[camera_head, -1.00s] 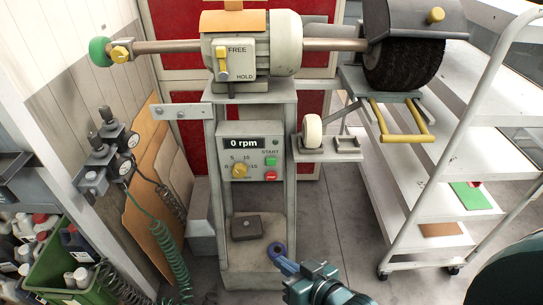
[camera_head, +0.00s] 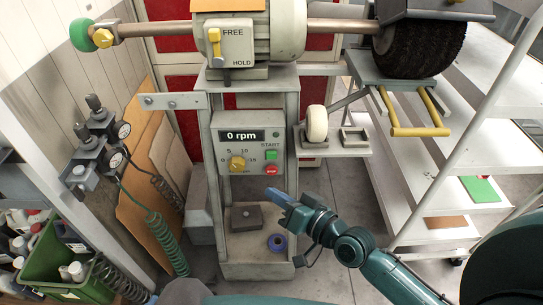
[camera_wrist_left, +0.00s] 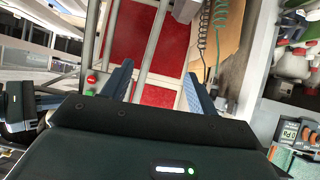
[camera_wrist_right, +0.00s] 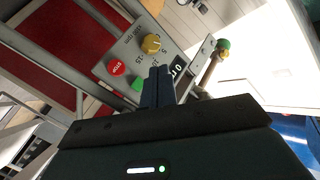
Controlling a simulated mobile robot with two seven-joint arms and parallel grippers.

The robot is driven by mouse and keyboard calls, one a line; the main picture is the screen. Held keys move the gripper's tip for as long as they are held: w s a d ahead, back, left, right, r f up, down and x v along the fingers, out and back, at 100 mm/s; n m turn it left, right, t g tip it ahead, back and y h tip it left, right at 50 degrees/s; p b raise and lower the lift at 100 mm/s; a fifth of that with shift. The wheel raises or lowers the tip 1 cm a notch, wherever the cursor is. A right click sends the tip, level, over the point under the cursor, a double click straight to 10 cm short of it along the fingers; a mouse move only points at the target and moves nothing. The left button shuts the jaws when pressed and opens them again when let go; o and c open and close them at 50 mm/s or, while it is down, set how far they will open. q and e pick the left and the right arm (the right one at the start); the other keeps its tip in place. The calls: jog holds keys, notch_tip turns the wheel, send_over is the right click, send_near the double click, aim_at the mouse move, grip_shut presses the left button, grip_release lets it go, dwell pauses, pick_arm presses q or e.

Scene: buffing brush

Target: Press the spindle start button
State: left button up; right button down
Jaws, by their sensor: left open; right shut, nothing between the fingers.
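The green START button (camera_head: 271,155) is on the grey control panel (camera_head: 222,145) of the buffing machine, above the red STOP button (camera_head: 271,169). The display (camera_head: 242,135) reads 0 rpm. My right gripper (camera_head: 271,194) is shut and empty, below and in front of the panel. In the right wrist view its closed fingers (camera_wrist_right: 160,72) partly overlap the panel, with the green button (camera_wrist_right: 137,84) just left of them and the STOP button (camera_wrist_right: 117,68) farther left. My left gripper (camera_wrist_left: 157,78) is open and empty, well away from the panel.
A yellow speed knob (camera_head: 237,163) sits left of the buttons. Above are the motor's FREE/HOLD lever (camera_head: 214,42) and the dark brush wheel (camera_head: 408,52). A shelf cart (camera_head: 430,190) stands right; a green crate (camera_head: 58,262) and hoses are at left.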

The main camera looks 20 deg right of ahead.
aim_at(277, 166)
pick_arm(q)
jog(key=b, duration=0.3)
jog(key=shift+w+d+f+h, duration=0.3)
jog(key=shift+d+f, duration=0.1)
pick_arm(e)
jog(key=w, duration=0.2)
jog(key=w+d, duration=0.1)
jog(key=w, duration=0.2)
jog(key=w+d, duration=0.1)
jog(key=w, duration=0.2)
jog(key=shift+d, duration=0.15)
dwell(1.0)
pick_arm(q)
jog(key=shift+f, duration=0.1)
pick_arm(e)
jog(key=shift+w, duration=0.1)
jog(key=shift+w+d, duration=0.1)
jog(key=shift+w, duration=0.2)
pick_arm(q)
jog(key=shift+d+f, duration=0.1)
